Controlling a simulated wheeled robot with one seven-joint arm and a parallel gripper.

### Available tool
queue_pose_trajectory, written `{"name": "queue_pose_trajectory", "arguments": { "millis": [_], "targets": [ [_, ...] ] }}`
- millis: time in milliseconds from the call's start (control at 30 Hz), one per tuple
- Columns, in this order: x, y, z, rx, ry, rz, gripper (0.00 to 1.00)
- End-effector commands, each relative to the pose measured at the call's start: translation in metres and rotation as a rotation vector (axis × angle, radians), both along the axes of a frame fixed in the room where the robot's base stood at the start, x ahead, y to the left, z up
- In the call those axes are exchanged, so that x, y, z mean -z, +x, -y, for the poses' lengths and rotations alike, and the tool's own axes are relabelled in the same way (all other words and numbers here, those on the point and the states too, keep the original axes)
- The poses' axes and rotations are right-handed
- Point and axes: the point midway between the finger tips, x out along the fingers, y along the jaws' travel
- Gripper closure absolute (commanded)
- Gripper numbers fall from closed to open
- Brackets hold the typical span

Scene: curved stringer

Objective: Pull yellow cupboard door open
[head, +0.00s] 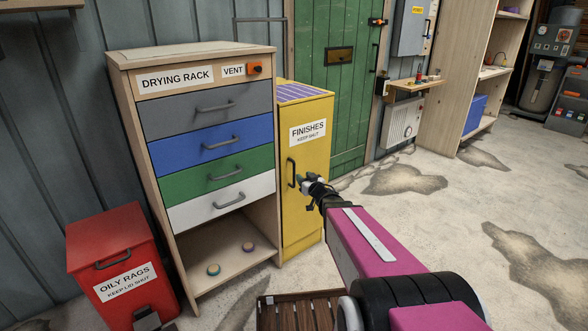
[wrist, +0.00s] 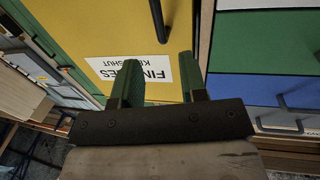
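The yellow cupboard (head: 309,215) stands right of the drying rack, with a white FINISHES label on its door. The door looks shut, flush with the cupboard front. Its dark upright handle (head: 291,173) is on the door's left side. My gripper (head: 302,181) is just to the right of the handle in the head view. In the wrist view, which is upside down, my gripper (wrist: 161,62) has its green fingers apart with nothing between them. The handle (wrist: 158,20) shows beyond the fingertips, in line with the gap. I cannot tell how far it is from them.
The drying rack (head: 124,59) with coloured drawers stands directly left of the cupboard. A red oily rags bin (head: 118,250) is at the lower left. A slatted wooden pallet (head: 300,312) lies on the floor in front. The concrete floor to the right (head: 440,230) is clear.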

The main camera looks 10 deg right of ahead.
Motion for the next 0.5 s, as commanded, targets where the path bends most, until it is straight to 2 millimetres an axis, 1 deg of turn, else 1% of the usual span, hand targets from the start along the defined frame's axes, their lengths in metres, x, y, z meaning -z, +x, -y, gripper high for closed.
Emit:
{"name": "queue_pose_trajectory", "arguments": {
  "millis": [33,167,400,500],
  "targets": [
    [0.001,0.007,-0.002,0.000,0.000,0.001,0.61],
    [0.001,0.024,-0.008,0.001,-0.001,0.000,0.61],
    [0.001,0.065,-0.023,0.001,-0.001,0.000,0.61],
    [0.001,0.080,-0.028,0.002,0.000,0.000,0.61]
  ]
}}
